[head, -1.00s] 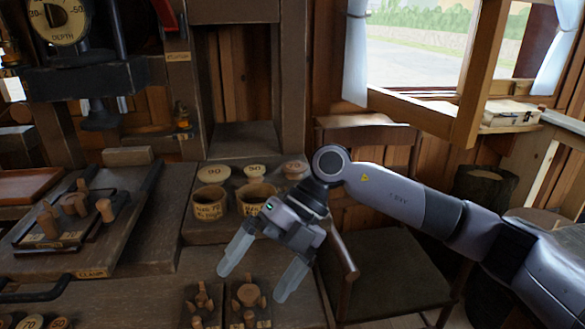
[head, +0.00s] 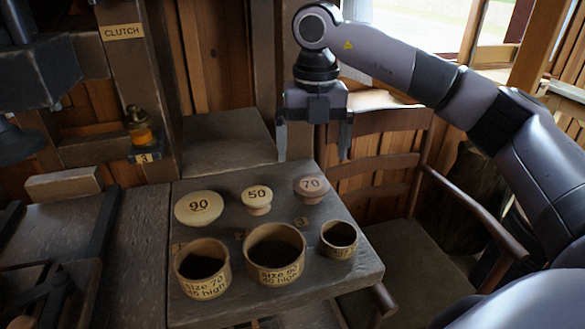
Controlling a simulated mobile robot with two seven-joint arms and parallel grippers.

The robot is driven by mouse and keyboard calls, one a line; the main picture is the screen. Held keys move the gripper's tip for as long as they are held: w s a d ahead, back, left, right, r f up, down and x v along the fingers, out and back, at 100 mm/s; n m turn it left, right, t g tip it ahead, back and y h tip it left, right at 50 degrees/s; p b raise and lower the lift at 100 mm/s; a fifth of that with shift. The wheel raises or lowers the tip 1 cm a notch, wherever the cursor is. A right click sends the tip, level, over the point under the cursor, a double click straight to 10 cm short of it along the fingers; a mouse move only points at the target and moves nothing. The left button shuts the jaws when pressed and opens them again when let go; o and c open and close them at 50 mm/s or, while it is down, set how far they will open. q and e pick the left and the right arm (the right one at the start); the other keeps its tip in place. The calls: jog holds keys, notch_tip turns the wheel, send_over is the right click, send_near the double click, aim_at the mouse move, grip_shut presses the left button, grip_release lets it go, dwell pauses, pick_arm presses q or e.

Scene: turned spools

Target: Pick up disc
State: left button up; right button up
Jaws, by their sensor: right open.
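Three round wooden discs stand in a row on the small dark shelf. The pale disc marked 90 (head: 198,208) is at the left, the pale disc marked 50 (head: 257,200) is in the middle, and the browner disc marked 70 (head: 312,188) is at the right. My right gripper (head: 314,150) points down above and behind the disc marked 70. Its two fingers are apart with nothing between them, and it is not touching the discs. My left gripper is not in view.
Three wooden cups, the left cup (head: 202,268), the middle cup (head: 275,256) and the right cup (head: 339,239), stand in front of the discs. A wooden chair (head: 400,235) is right of the shelf (head: 225,305). A brass oiler (head: 139,127) stands at the left.

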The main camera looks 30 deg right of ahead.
aim_at(312, 185)
jog(key=shift+w, duration=0.35)
jog(key=shift+w+f, duration=0.1)
jog(key=shift+f, duration=0.15)
jog(key=f, duration=0.5)
jog(key=shift+s+d+f+p, duration=0.15)
jog(key=shift+s+d+p, duration=0.05)
jog(key=shift+s+p, duration=0.15)
jog(key=shift+w+f, duration=0.1)
jog(key=shift+f, duration=0.5)
jog(key=shift+f, duration=0.25)
jog(key=c, duration=0.9)
